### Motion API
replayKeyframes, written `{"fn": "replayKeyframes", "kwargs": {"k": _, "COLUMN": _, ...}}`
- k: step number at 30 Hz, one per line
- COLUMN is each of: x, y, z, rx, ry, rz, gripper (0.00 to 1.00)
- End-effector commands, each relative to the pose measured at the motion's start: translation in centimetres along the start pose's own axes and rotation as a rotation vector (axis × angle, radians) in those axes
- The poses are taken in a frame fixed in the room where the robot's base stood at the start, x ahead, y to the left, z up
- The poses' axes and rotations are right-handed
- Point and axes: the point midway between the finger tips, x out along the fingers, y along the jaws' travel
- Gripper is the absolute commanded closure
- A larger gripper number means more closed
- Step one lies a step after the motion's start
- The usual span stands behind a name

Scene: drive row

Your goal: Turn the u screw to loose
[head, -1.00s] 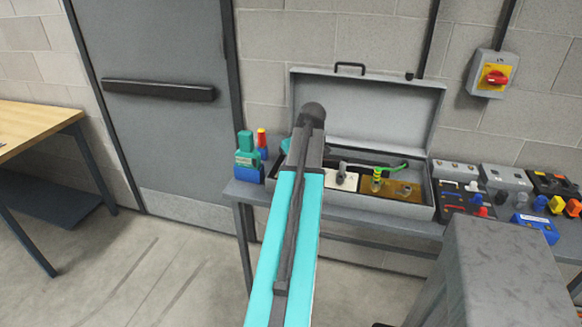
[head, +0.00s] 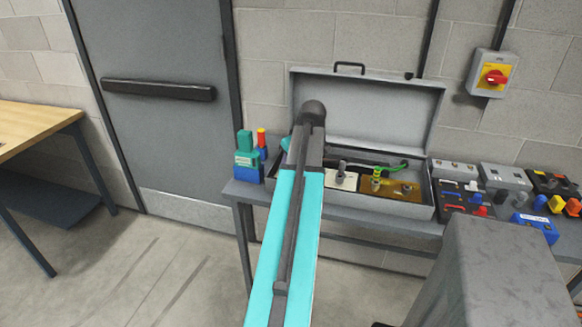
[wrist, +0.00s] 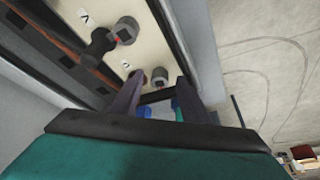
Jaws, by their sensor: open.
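A cream terminal plate (wrist: 98,18) with dark screw posts shows in the wrist view; it also lies in the open grey case (head: 436,160) in the head view. One plate label looks like a V on its side; the other is too small to read. A round grey screw head (wrist: 160,75) is between or just beyond the fingertips of my gripper (wrist: 157,84), probably the u screw, though no U is readable. My gripper is open, and contact with the screw cannot be judged.
A brass plate (head: 395,190) and a green lead (head: 388,168) lie to the right inside the case. Teal and blue items (head: 248,160) stand left of it. Several dark and grey units (head: 457,195) are on the right. The case's raised lid (head: 390,100) stands behind.

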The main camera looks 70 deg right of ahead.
Motion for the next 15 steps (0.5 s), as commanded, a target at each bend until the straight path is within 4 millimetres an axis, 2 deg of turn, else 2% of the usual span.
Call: {"fn": "replayKeyframes", "kwargs": {"k": 15, "x": -5.5, "y": 0.1, "z": 0.0, "rx": 0.000, "ry": 0.002, "rz": 0.002, "gripper": 0.58}}
